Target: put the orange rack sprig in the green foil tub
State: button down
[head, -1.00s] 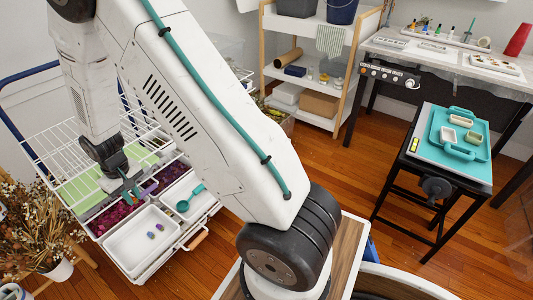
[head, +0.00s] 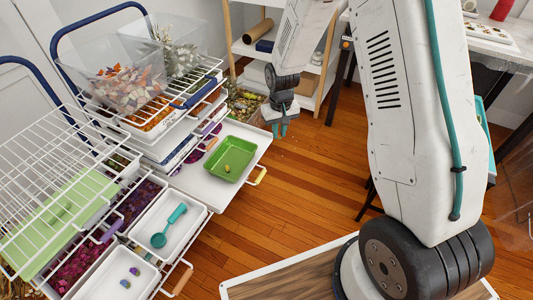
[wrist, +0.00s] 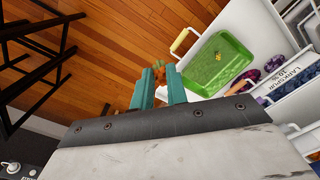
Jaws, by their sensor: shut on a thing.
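The green foil tub (head: 234,152) is a shallow green tray on a pulled-out white drawer, near its yellow handle. A small yellow piece (head: 227,168) lies in it. The tub also shows in the wrist view (wrist: 213,76), right of my fingers, with the yellow piece inside. My gripper (head: 280,129) hangs over the floor to the right of the tub, clear of the drawer. In the wrist view its teal fingers (wrist: 160,84) are shut on the orange sprig (wrist: 160,69), an orange piece with some green at the fingertips. The fingers hide much of it.
Other open drawers hold purple material and a teal scoop (head: 168,227). A wire rack (head: 60,150) and clear bins (head: 130,80) stand above at the left. A shelf unit (head: 275,48) is behind my gripper. Wooden floor lies open around it.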

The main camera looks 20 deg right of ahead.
aim_at(238, 157)
jog(key=z, duration=0.1)
jog(key=i, duration=0.95)
jog(key=u, duration=0.05)
